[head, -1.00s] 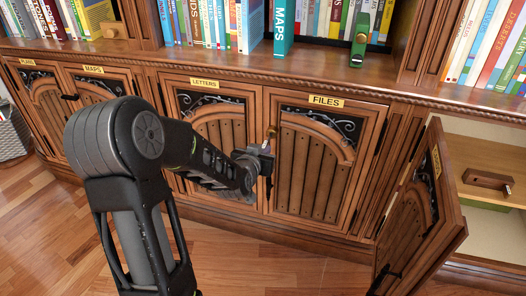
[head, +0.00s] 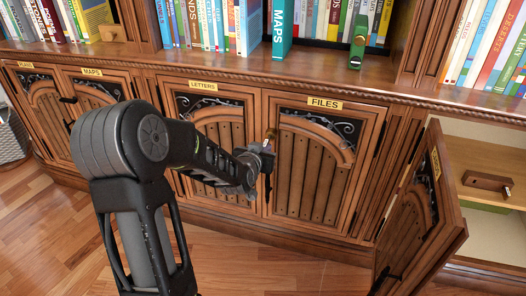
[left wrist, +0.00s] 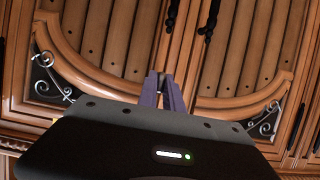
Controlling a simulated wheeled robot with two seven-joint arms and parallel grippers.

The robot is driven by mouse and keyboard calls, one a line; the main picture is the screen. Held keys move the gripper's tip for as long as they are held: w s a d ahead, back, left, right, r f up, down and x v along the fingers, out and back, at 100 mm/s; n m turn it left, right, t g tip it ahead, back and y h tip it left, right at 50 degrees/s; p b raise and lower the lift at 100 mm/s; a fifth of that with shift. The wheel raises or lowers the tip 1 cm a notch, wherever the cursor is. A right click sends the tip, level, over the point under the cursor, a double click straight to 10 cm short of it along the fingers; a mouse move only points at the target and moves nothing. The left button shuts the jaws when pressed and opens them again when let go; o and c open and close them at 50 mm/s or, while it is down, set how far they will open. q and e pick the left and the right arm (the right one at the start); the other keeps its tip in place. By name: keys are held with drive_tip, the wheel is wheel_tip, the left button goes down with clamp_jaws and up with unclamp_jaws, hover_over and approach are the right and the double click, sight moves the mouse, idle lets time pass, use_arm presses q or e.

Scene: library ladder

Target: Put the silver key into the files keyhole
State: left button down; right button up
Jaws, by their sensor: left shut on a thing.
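My left gripper (head: 268,147) is at the left edge of the door labelled FILES (head: 315,165), by the seam with the LETTERS door (head: 210,130). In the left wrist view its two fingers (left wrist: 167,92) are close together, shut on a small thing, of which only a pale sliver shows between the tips. I take it to be the silver key, but its shape is hidden. A small brass-coloured piece (head: 271,134) shows just above the gripper. The files keyhole cannot be made out, and whether the key touches it cannot be told. My right gripper is not in view.
A cabinet door (head: 425,220) stands open at the right, its shelf holding a wooden block (head: 487,182). Books line the shelves above the ledge (head: 300,75). A green object (head: 359,45) stands on the ledge. Black handles (left wrist: 208,25) hang near the door seam.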

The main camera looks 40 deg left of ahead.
use_arm(q)
drive_tip(key=shift+w+a, duration=0.3)
drive_tip(key=shift+w, duration=0.5)
drive_tip(key=c, duration=1.4)
unclamp_jaws()
drive_tip(key=shift+s+r, duration=0.15)
drive_tip(key=shift+s, duration=0.05)
drive_tip(key=p+v, duration=0.1)
drive_tip(key=v, duration=0.6)
drive_tip(key=shift+s+d, duration=0.1)
